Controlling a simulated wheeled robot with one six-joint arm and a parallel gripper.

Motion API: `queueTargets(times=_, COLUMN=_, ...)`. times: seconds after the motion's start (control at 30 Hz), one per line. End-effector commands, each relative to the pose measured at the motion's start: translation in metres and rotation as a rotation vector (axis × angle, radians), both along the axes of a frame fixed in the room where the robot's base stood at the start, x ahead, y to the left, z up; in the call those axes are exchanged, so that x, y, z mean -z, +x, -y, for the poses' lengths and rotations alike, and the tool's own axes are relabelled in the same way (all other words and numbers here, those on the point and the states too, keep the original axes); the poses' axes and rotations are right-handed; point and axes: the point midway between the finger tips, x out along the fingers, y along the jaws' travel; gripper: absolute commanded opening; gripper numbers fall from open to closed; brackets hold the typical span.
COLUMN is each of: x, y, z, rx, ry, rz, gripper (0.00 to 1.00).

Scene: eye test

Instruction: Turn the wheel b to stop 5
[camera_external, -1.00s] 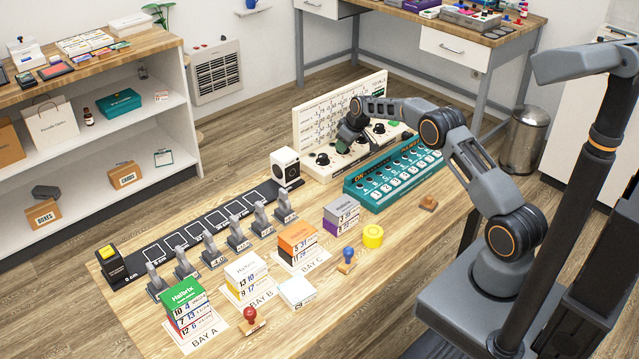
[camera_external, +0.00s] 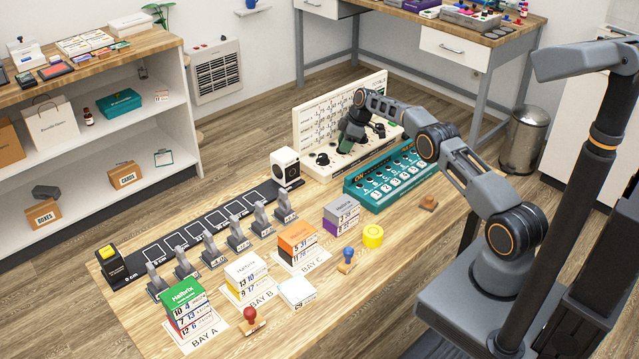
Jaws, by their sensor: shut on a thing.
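A white panel (camera_external: 314,172) with an upright printed board (camera_external: 312,120) stands at the back of the wooden table. Dark round wheels sit along its base. One wheel (camera_external: 322,159) at the left is free, and another (camera_external: 379,129) is right of my gripper. My gripper (camera_external: 346,147) points down at the panel between these two. It is shut on a wheel there, mostly hidden by the fingers. A green patch shows at the fingertips. The letters and stop numbers are too small to read, so I cannot tell which wheel is b or where it points.
A teal box (camera_external: 357,194) with rows of white keys stands close in front of the panel, under my forearm. A white speaker-like box (camera_external: 285,167) stands left of the panel. Stacked boxes and stamps are nearer. The table's right front is mostly clear.

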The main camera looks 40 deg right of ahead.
Motion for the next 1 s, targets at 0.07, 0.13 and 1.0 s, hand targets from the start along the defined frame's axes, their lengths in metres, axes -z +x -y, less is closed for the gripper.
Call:
queueTargets(times=0.07, x=-0.0015, y=0.0010, z=0.0002, rx=-0.011, ry=-0.001, rz=0.005, gripper=0.12)
queueTargets(times=0.13, x=-0.0016, y=0.0010, z=0.0001, rx=-0.019, ry=-0.002, rz=0.005, gripper=0.12)
queueTargets(times=1.0, x=-0.0003, y=0.0004, z=0.0000, rx=-0.024, ry=0.000, rz=0.001, gripper=0.61)
